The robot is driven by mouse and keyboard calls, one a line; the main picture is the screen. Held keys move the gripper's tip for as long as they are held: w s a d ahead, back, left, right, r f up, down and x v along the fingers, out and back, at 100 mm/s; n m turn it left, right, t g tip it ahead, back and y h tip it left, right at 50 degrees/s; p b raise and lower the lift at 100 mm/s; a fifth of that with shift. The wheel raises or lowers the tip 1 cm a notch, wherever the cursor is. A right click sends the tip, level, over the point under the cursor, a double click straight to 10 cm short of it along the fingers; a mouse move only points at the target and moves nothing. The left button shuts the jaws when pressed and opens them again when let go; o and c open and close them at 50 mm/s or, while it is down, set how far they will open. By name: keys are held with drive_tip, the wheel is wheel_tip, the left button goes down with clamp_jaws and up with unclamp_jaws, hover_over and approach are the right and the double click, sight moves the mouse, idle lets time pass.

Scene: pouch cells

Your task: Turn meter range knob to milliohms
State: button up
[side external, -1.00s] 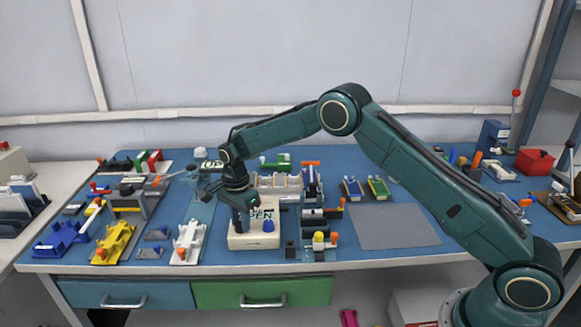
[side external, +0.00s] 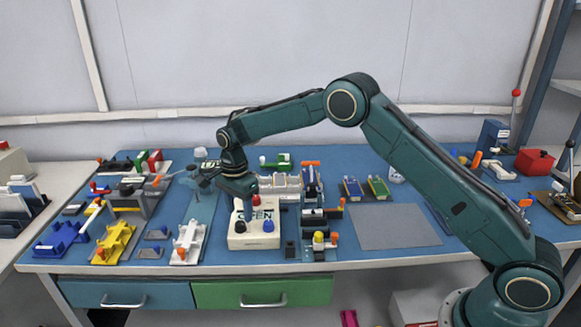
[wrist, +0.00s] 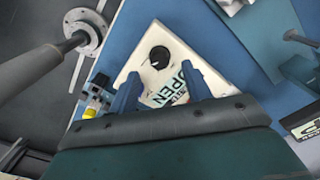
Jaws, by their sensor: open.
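A cream box (side external: 250,241) with OPEN lettering stands near the table's front, below my gripper. In the wrist view the box (wrist: 133,68) shows a round black knob (wrist: 160,57) with a white pointer line. My gripper (wrist: 158,80) is open and empty, its blue fingers apart. The black knob lies just beyond the fingertips in that view, not visibly gripped. The range markings are too small to read.
White and yellow fixtures (side external: 187,243) (side external: 113,242) stand left of the box. Small black parts with a yellow and red piece (side external: 318,240) stand close on its right. A grey mat (side external: 393,227) farther right is bare.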

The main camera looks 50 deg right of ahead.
sight(242, 223)
wheel_tip(242, 223, up, 10)
idle(0.5)
drive_tip(key=s+d+r+n+t, duration=0.2)
drive_tip(key=s+r+n, duration=0.2)
drive_tip(key=s+r, duration=0.5)
drive_tip(key=s+d+r+n+t, duration=0.1)
drive_tip(key=s+d+r+n, duration=0.3)
drive_tip(key=s+r, duration=0.55)
drive_tip(key=s+f+n+t, duration=0.1)
drive_tip(key=s+f+n, duration=0.2)
drive_tip(key=s, duration=0.8)
drive_tip(key=s+f+n+t, duration=0.1)
drive_tip(key=s+f+n, duration=0.2)
drive_tip(key=s+n, duration=0.3)
drive_tip(key=s, duration=0.5)
drive_tip(key=shift+s+d+t, duration=0.3)
drive_tip(key=shift+s, duration=0.1)
